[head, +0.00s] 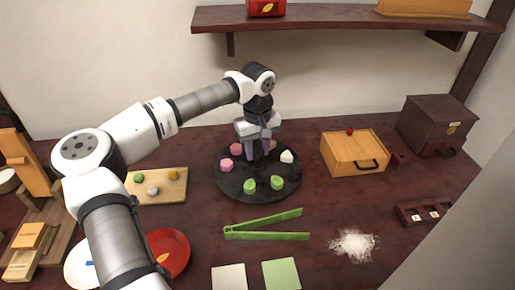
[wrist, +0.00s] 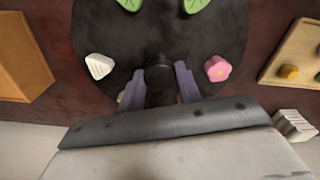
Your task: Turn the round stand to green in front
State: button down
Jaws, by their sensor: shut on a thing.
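The round black stand (head: 232,186) sits on the dark red table with several sweets around its rim. Two green leaf-shaped sweets (head: 250,185) are at its front edge, nearest me; they show at the top of the wrist view (wrist: 194,5). Pink sweets (head: 226,164) are at the left and a white ridged sweet (head: 287,156) is at the right. My gripper (head: 262,152) is over the back-middle of the stand. In the wrist view its fingers (wrist: 159,85) are shut around the dark central knob (wrist: 159,72) of the stand.
Green tongs (head: 266,227) lie in front of the stand. A wooden box (head: 354,153) with a handle is at the right, a wooden board (head: 174,191) with small balls at the left. A red plate (head: 178,252) and a white pile (head: 353,245) lie nearer. A shelf (head: 340,18) hangs above.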

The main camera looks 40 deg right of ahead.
aim_at(258, 151)
jog(key=shift+m, duration=0.4)
dwell(0.3)
jog(key=c, duration=1)
grip_release()
jog(key=shift+o, duration=0.2)
notch_tip(258, 151, up, 14)
jog(key=shift+f, duration=0.1)
